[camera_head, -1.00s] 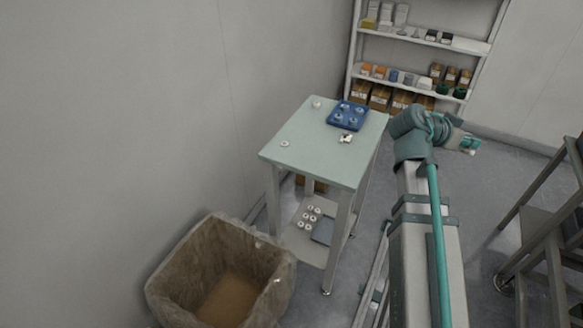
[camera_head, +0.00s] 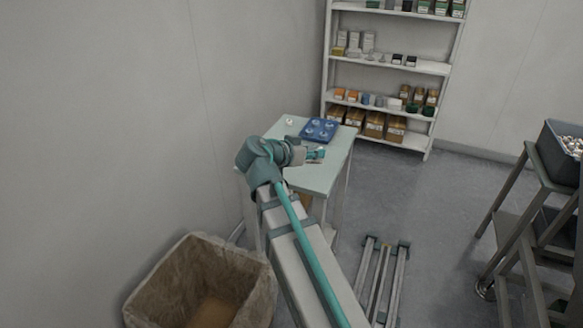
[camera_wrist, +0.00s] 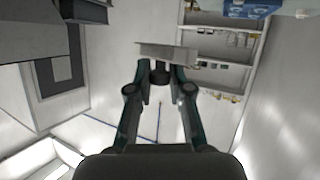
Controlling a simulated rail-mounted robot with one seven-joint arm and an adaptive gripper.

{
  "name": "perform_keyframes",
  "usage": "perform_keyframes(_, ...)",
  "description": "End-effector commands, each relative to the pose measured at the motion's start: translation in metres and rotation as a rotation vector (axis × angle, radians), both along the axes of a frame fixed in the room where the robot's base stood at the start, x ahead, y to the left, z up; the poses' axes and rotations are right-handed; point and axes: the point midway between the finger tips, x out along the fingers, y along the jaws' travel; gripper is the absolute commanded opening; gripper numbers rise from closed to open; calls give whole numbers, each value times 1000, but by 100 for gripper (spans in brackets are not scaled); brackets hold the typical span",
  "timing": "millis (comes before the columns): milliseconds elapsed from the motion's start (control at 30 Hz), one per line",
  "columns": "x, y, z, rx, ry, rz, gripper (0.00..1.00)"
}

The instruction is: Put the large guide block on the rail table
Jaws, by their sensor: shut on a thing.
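My gripper (camera_wrist: 160,78) is shut on a flat grey block (camera_wrist: 168,52) in the wrist view, which I take to be the large guide block. The block sits across the fingertips, clear of any surface in that view. In the head view my gripper (camera_head: 316,154) appears over or in front of a pale green-topped table (camera_head: 318,182), near a blue tray (camera_head: 319,129). The held block is too small to make out there, and its height above the table cannot be told. I cannot tell whether this is the rail table.
A white shelf rack (camera_head: 385,65) with boxes stands behind. A lined bin (camera_head: 172,258) is at the lower left. A dark stand (camera_head: 530,215) with a grey bin (camera_head: 562,150) is at the right. My arm hides the table's left part.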

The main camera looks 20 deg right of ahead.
Motion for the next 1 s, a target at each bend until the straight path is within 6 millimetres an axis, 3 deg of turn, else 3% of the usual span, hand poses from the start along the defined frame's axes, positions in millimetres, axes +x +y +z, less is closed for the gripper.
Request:
perform_keyframes(400, 87, -24, -41, 0, 5, 0, 0)
perform_keyframes(633, 111, -32, -75, 0, 2, 0, 0)
perform_keyframes(1000, 127, -36, -97, 0, 3, 1, 0)
